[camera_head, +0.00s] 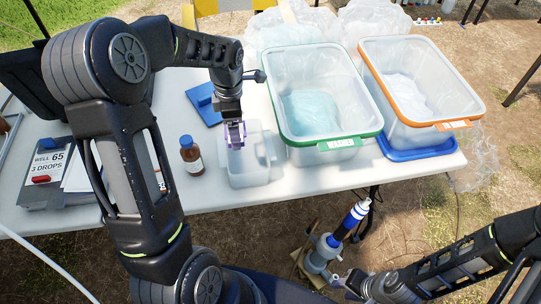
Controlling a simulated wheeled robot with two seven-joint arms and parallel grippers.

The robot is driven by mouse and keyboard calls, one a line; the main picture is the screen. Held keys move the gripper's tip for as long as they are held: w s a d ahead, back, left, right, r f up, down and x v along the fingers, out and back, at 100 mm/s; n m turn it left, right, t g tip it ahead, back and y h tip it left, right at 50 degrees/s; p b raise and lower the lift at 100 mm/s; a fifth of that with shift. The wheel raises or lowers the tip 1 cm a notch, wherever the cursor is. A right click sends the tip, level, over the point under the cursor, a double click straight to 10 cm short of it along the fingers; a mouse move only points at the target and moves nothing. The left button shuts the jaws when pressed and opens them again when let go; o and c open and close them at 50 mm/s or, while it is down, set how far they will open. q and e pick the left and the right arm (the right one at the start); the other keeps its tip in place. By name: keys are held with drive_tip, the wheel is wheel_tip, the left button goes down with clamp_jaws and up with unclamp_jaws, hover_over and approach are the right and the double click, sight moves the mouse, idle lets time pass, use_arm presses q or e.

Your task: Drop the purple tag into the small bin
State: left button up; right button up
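The small bin (262,178) is a clear, open-topped plastic container near the front edge of the white table. My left gripper (235,138) reaches down over the bin's back left part. The purple tag (236,129) shows between its fingers, and the gripper appears shut on it. From this view I cannot tell how far the tag is above or inside the bin's rim. My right gripper (345,284) is low at the bottom right, in front of the table and away from the bin. Its fingers are too small and dark to tell whether they are open.
A green-rimmed tub (352,138) marked "WASHED" stands close right of the bin, with an orange-rimmed tub (464,88) beyond. A brown bottle (191,160) stands just left. A blue-and-white device (322,252) stands on the ground near my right gripper.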

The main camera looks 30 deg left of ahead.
use_arm(q)
drive_tip(key=shift+w+f, duration=0.1)
drive_tip(key=shift+w, duration=0.65)
drive_tip(key=shift+s, duration=0.1)
wheel_tip(320, 180, down, 6)
drive_tip(key=b, duration=0.4)
drive_tip(key=o, duration=1.2)
